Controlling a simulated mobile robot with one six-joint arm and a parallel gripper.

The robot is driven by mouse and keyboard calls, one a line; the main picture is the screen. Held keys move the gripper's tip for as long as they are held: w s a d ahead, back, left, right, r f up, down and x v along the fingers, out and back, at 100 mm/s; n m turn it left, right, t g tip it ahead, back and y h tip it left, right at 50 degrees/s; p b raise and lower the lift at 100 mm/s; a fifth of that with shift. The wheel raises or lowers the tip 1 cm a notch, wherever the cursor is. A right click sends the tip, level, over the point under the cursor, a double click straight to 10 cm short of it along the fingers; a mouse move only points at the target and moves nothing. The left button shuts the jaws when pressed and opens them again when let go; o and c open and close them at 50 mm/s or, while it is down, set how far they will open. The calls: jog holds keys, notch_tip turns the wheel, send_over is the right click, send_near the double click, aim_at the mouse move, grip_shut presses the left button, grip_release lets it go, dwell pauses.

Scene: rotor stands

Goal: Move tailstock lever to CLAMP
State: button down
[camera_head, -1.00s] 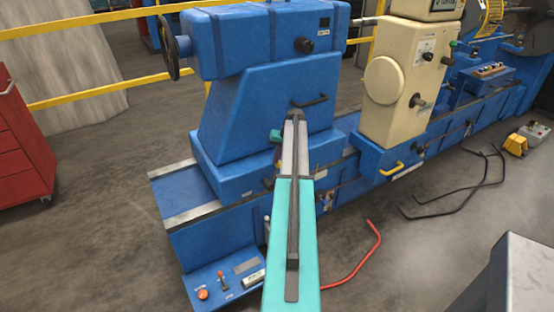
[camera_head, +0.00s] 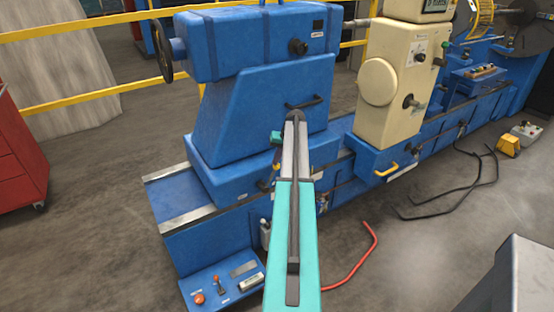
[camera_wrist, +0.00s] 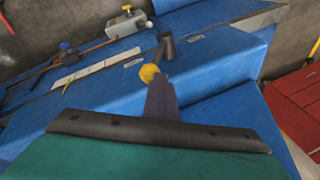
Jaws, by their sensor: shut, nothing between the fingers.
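The blue tailstock (camera_head: 225,140) stands on the machine bed, left of the middle in the head view. In the wrist view the lever shows as a dark round hub (camera_wrist: 167,46) with a thin rod ending in a yellow ball knob (camera_wrist: 149,73). My gripper (camera_wrist: 161,84) is shut and empty, its dark fingertips right beside the yellow knob, on its right and lower side. I cannot tell whether they touch. In the head view my arm hides most of the gripper and the lever. No CLAMP marking is readable.
A cream headstock-like unit (camera_head: 385,90) stands right of the tailstock. A control panel (camera_head: 222,285) juts out at the bed's near end. A red cabinet (camera_head: 18,160) is at left. A red bar (camera_head: 365,255) and black cables (camera_head: 450,200) lie on the floor.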

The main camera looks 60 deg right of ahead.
jog(key=shift+s+d+f, duration=0.1)
jog(key=shift+s+d, duration=0.15)
jog(key=shift+d, duration=0.1)
jog(key=w+r+b+v, duration=0.1)
jog(key=w+v, duration=0.1)
jog(key=v, duration=1)
jog(key=shift+a, duration=0.45)
jog(key=shift+w+f, duration=0.1)
jog(key=shift+f, duration=0.05)
